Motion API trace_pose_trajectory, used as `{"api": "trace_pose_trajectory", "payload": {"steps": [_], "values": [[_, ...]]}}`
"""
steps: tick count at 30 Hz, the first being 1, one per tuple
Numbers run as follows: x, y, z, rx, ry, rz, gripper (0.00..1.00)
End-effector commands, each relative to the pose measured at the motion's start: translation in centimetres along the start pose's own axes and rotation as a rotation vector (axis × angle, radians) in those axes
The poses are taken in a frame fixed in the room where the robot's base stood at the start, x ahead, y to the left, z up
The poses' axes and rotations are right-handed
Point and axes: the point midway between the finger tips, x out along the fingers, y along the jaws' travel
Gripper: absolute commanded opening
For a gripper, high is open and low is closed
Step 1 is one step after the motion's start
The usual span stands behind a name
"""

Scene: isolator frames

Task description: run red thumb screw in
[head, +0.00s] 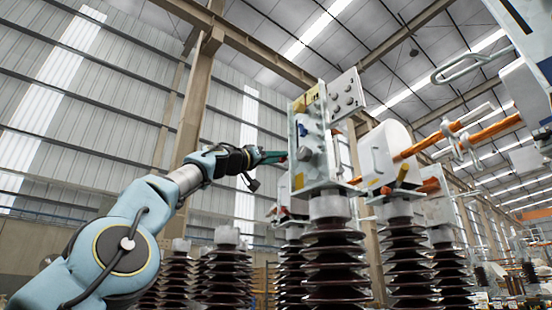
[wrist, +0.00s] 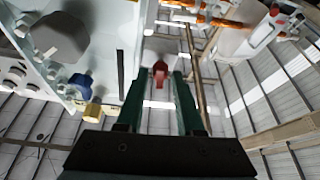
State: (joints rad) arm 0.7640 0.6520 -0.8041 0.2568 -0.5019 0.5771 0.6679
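The red thumb screw (wrist: 160,73) shows in the wrist view, framed by the tips of my two green fingers. Gaps show between it and the fingers on both sides. My gripper (wrist: 160,78) is open, and I cannot tell whether the screw lies between the tips or just beyond them. In the head view my gripper (head: 274,157) reaches the left side of the pale equipment box (head: 318,172), with a small bit of red (head: 284,159) at its tips. The screw's seat is hidden.
On the box face are a blue knob (wrist: 82,86), a yellow block (wrist: 93,109) and a large grey knob (wrist: 60,36), left of my fingers in the wrist view. Ribbed brown insulators (head: 334,255) stand below. Orange bars (head: 455,138) are at right.

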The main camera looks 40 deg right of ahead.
Motion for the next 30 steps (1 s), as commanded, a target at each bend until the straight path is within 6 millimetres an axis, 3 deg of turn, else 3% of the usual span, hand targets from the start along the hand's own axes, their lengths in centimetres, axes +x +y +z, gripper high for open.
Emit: {"api": "trace_pose_trajectory", "payload": {"steps": [8,21,30], "values": [[-1.2,-0.1,0.2,0.001,0.002,-0.001,0.36],[-7.6,-0.1,0.6,0.003,0.001,-0.002,0.36],[-10.5,0.0,0.2,0.000,0.001,0.000,0.36]]}}
